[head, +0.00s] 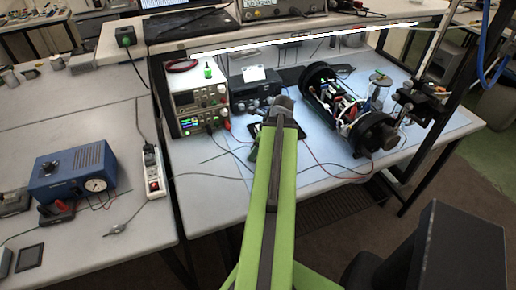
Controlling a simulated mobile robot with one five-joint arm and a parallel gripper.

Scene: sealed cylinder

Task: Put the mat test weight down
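My green arm reaches forward over the middle bench, and my gripper (284,102) is at its far end, grey and small. The arm hides much of it, so I cannot tell whether it is open or shut. I cannot make out a test weight; if one is at the gripper, it is hidden or too small to tell. The light blue mat (452,121) covers much of the bench under and around the gripper. I cannot tell the gripper's height above it.
An opened black cylinder (345,108) with wiring lies right of my gripper. Stacked instruments (199,97) and a dark box (254,88) stand left and behind. Thin cables cross the mat. A blue gauge box (73,172) is on the left bench. The front right mat looks fairly clear.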

